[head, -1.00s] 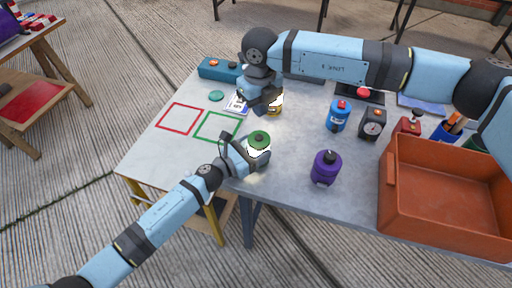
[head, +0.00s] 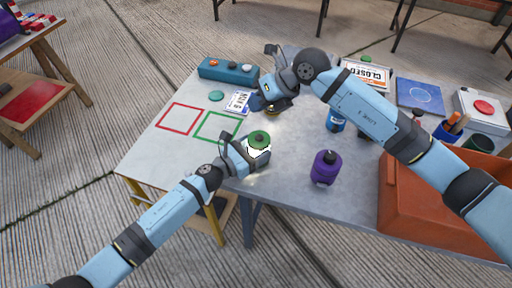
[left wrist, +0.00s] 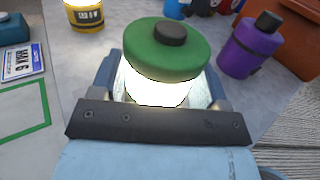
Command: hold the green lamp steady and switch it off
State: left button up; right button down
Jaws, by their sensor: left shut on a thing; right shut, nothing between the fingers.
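The green lamp (head: 258,139) has a green top with a dark round button and a bright white, glowing body. It stands upright near the table's front edge. The left wrist view shows its green top (left wrist: 167,50) and lit body close up. My left gripper (head: 253,156) is shut around the lamp's body from the left. My right gripper (head: 257,103) is shut and empty, behind the lamp and apart from it, close to a yellow lamp that it partly hides.
The yellow lamp (left wrist: 84,14) is behind the green one. A purple lamp (head: 326,168) stands to the right, with a blue lamp (head: 335,122) partly behind my right arm. An orange bin (head: 405,215) fills the right front. Red (head: 160,122) and green (head: 198,127) outlines on the left are empty.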

aim_at(261, 136)
jog(key=shift+t+y, duration=0.3)
jog(key=shift+w+d+f, duration=0.1)
jog(key=shift+d+f, duration=0.05)
jog(key=shift+f, duration=1.3)
jog(key=shift+w+d+f, duration=0.1)
jog(key=shift+d+f, duration=0.05)
jog(key=shift+f, duration=1.3)
jog(key=shift+d+f, duration=0.15)
jog(key=shift+f, duration=1.3)
jog(key=shift+f, duration=0.1)
jog(key=shift+f, duration=0.35)
jog(key=shift+r, duration=0.5)
jog(key=shift+r, duration=0.1)
